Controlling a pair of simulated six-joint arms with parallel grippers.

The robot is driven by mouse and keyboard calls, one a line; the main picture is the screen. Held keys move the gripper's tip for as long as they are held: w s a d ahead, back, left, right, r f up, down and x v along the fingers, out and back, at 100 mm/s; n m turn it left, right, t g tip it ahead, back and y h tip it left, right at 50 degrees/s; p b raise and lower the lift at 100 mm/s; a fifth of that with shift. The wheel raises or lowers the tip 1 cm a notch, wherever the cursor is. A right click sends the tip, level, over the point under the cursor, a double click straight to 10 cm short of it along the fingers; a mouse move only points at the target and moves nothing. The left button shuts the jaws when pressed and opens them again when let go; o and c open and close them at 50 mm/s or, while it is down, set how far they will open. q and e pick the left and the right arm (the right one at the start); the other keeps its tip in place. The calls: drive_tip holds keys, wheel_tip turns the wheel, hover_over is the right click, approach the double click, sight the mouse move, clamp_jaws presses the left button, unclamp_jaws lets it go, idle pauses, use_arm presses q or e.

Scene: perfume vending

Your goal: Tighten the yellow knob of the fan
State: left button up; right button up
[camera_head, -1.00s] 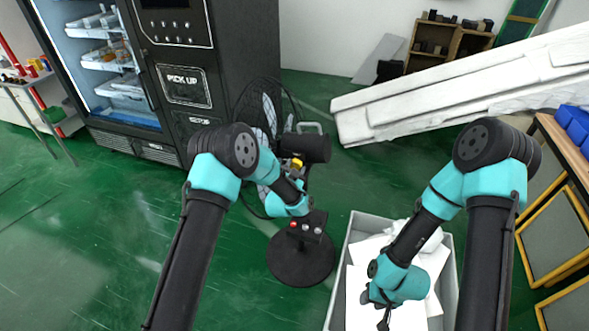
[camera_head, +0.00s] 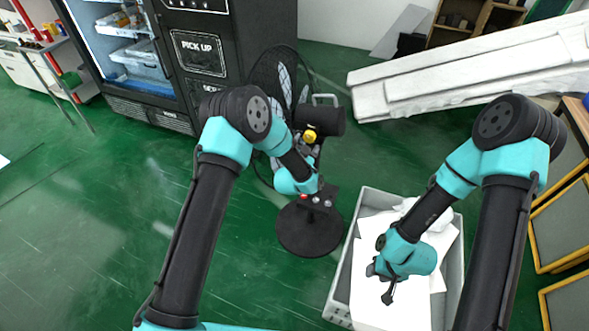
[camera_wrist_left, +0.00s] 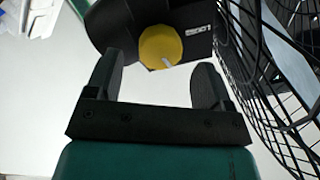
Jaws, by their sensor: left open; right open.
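The fan's black motor housing (camera_head: 328,121) carries the yellow knob (camera_head: 310,134), facing me in the head view. In the left wrist view the round yellow knob (camera_wrist_left: 161,47), with a pale mark at its lower edge, lies just beyond and between my fingertips. My left gripper (camera_wrist_left: 156,80) is open and empty, its fingers apart on either side below the knob, and they do not appear to grip it. In the head view my left wrist is just below the knob and its fingers are hard to make out. My right gripper (camera_head: 388,291) is open and empty above the bin.
The fan's wire cage (camera_wrist_left: 262,80) is close to the right of my left gripper. The fan's round base (camera_head: 309,235) stands on the green floor. A grey bin (camera_head: 341,281) with white sheets is below my right gripper. A black vending machine (camera_head: 250,45) stands behind the fan.

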use_arm(q)
drive_tip(key=v, duration=1.4)
drive_tip(key=shift+s, duration=0.4)
drive_tip(key=shift+a+f, duration=0.1)
drive_tip(key=shift+a, duration=0.05)
